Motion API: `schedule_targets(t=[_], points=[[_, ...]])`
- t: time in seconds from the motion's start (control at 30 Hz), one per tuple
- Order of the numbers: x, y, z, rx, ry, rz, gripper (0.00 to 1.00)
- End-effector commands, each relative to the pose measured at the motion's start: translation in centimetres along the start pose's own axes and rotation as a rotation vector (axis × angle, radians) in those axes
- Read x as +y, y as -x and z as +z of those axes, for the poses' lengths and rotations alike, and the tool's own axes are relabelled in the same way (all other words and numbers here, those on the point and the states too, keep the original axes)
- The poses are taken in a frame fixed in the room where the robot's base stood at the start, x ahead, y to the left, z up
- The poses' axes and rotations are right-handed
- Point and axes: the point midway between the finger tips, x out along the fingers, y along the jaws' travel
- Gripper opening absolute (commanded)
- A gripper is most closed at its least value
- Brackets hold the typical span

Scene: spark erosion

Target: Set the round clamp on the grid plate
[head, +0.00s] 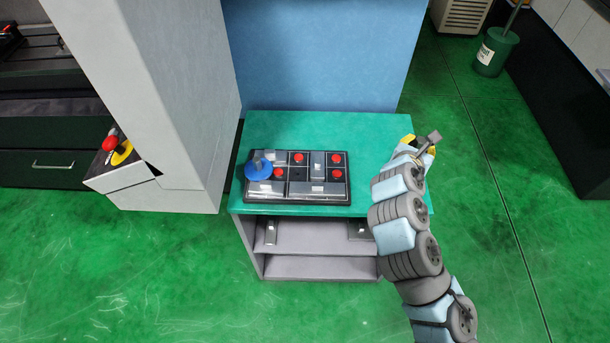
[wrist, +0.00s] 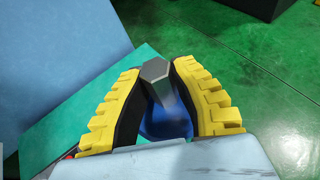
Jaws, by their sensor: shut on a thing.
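My gripper (head: 425,146) is at the right end of the green tabletop, shut on a part with a grey hexagonal end. In the wrist view the hexagonal end (wrist: 154,70) stands out between the yellow fingers, with a rounded blue part (wrist: 166,120) behind it, nearer the palm. I take this for the round clamp. The black grid plate (head: 318,195), with red round spots and grey blocks, lies flat on the left-middle of the tabletop, left of my gripper. A blue disc (head: 259,171) with a grey post rests on its left end.
The green tabletop (head: 330,126) is clear behind the plate and between it and my gripper. A blue wall panel (head: 318,60) rises behind, and a grey column (head: 170,90) stands at the left. Open shelves (head: 317,236) below hold small grey parts.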

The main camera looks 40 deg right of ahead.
Motion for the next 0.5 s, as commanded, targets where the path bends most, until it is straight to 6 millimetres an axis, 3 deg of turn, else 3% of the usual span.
schedule_targets(t=[0.1, 0.5], points=[[3.5, 0.7, -2.3, 0.001, 0.009, 0.016, 0.00], [13.5, 4.9, -9.1, -0.002, 0.029, 0.065, 0.00]])
